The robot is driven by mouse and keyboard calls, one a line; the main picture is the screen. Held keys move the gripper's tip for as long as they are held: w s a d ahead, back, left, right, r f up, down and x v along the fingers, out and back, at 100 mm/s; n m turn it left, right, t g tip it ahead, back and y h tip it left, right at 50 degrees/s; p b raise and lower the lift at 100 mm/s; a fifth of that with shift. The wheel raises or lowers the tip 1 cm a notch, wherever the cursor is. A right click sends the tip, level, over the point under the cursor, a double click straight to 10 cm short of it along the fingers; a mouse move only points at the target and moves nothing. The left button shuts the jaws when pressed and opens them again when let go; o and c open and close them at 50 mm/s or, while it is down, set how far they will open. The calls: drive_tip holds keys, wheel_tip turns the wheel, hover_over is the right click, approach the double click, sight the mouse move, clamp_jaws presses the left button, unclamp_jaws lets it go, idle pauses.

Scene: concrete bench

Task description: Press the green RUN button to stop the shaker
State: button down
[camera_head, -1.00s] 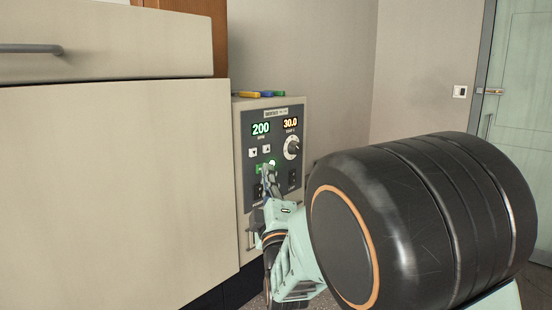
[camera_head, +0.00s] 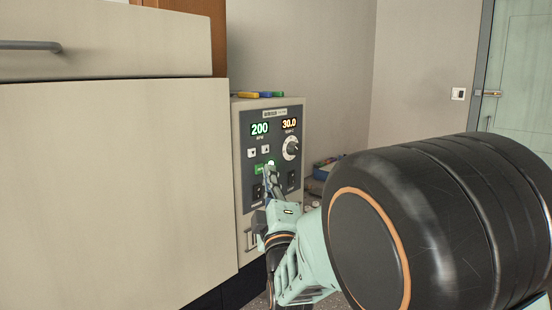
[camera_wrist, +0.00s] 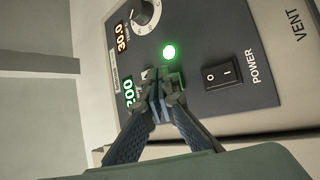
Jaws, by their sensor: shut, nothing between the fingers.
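The shaker's control panel (camera_head: 282,135) faces me in the head view, with a green "200" display (camera_head: 260,129) and an orange "30.0" display (camera_head: 289,124). A green RUN button (camera_head: 260,169) is low on the panel, beside a lit green lamp (camera_head: 271,163). In the wrist view the lamp (camera_wrist: 169,52) glows, and the green button (camera_wrist: 178,80) is partly hidden behind my fingertips. My gripper (camera_wrist: 160,95) is shut and empty, its tips right in front of the button. I cannot tell whether they touch it.
A black power switch (camera_wrist: 223,74) and a round knob (camera_wrist: 146,11) flank the button area. A cream cabinet (camera_head: 110,180) stands close on the left. Coloured markers (camera_head: 260,94) lie on top of the unit. A blue container (camera_head: 322,170) sits behind it.

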drive_tip(key=s+d+b, duration=0.1)
drive_tip(key=s+d, duration=0.2)
drive_tip(key=d, duration=0.1)
drive_tip(key=shift+s+d+b, duration=0.3)
drive_tip(key=shift+s+d, duration=0.05)
drive_tip(key=shift+d, duration=0.05)
idle(0.5)
